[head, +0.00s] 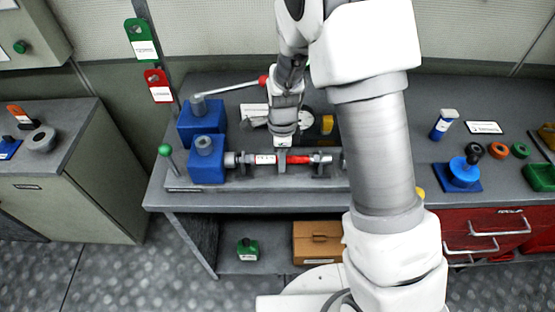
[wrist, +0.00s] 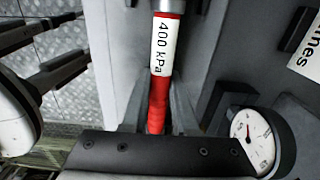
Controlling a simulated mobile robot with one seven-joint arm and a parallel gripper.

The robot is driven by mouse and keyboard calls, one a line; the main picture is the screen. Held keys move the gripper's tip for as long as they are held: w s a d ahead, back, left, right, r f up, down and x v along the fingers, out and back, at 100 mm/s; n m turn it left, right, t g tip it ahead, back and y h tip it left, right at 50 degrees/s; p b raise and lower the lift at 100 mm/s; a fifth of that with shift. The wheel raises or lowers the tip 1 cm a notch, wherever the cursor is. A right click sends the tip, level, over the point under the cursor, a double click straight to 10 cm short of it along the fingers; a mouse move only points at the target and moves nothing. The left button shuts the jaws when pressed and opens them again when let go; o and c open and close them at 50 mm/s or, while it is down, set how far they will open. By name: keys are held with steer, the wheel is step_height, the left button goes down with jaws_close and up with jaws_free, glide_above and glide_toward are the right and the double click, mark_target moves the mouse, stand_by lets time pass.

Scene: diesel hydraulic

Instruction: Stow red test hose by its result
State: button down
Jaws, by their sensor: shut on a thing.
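The red test hose (head: 298,160) lies across the bench in a fixture, with metal fittings at its ends. Its white label reads "400 kPa" in the wrist view (wrist: 164,45), with the red hose (wrist: 158,105) below it. My gripper (head: 282,150) is down at the hose's middle and shut on it; the pads are partly hidden. A round gauge (wrist: 255,140) stands right of the hose in the wrist view; I cannot read its value surely. A green tag (head: 141,40) and a red tag (head: 158,86) hang at the back left; their words are too small to read.
Blue blocks (head: 207,168), a lever and a green-knobbed stick (head: 166,151) stand left of the hose. A blue stand (head: 462,175), rings and a green tray (head: 541,178) are at right. Red drawers (head: 482,233) sit below. A cardboard box (head: 317,243) is on the lower shelf.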

steer(key=shift+d, duration=0.75)
steer(key=shift+r+p, duration=3.55)
steer(key=shift+r, duration=1)
